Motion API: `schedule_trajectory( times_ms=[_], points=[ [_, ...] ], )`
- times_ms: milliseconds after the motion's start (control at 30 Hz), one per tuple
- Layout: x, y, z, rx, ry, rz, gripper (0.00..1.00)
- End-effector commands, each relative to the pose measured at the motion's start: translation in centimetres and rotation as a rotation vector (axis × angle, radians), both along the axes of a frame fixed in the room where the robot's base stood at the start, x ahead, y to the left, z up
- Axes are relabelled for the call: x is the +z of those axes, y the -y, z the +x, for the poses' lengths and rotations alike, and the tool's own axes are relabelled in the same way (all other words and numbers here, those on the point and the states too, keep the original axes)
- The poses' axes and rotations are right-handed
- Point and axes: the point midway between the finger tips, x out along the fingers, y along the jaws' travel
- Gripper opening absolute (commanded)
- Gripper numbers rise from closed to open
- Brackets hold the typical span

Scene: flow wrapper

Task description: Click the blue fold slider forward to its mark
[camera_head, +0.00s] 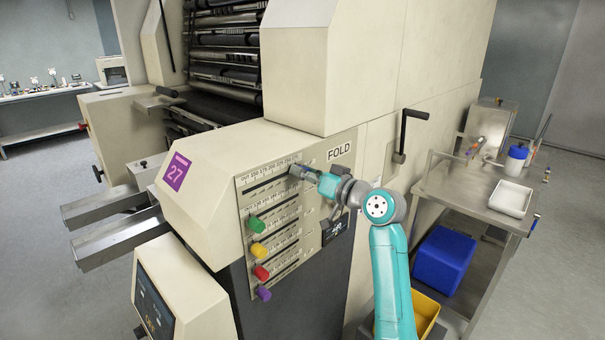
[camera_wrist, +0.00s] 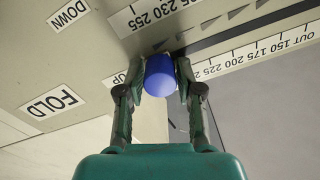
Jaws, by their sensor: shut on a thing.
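The blue fold slider knob (camera_wrist: 160,76) shows in the wrist view between the two fingers of my gripper (camera_wrist: 160,92). The fingers are shut on its sides. The knob sits at a slot beside printed scales; numbers such as 225 and 200 are near it. In the head view my gripper (camera_head: 302,172) is at the top row of the fold panel (camera_head: 247,208), toward its right end. The blue knob is hidden there by the gripper. The slider's mark cannot be made out.
Green (camera_head: 258,224), yellow (camera_head: 258,251), red (camera_head: 262,272) and purple (camera_head: 264,294) knobs sit on lower rows, left of my arm. A black crank handle (camera_head: 405,130) stands out from the machine at right. A steel table (camera_head: 480,190) is further right.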

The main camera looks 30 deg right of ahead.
Motion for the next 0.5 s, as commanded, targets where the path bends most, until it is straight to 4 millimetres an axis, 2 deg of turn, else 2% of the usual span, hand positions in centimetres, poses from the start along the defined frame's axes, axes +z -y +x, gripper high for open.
schedule_trajectory(
  times_ms=[33,67,100,367,500],
  points=[
    [0.18,0.73,0.10,-0.017,0.005,-0.002,0.00],
    [0.19,0.76,0.09,-0.018,0.005,-0.001,0.43],
    [0.19,0.77,0.09,-0.018,0.005,-0.002,0.53],
    [0.10,0.51,0.00,-0.012,0.003,-0.001,0.54],
    [0.05,0.77,-0.84,-0.012,0.003,-0.001,0.54]
  ],
)
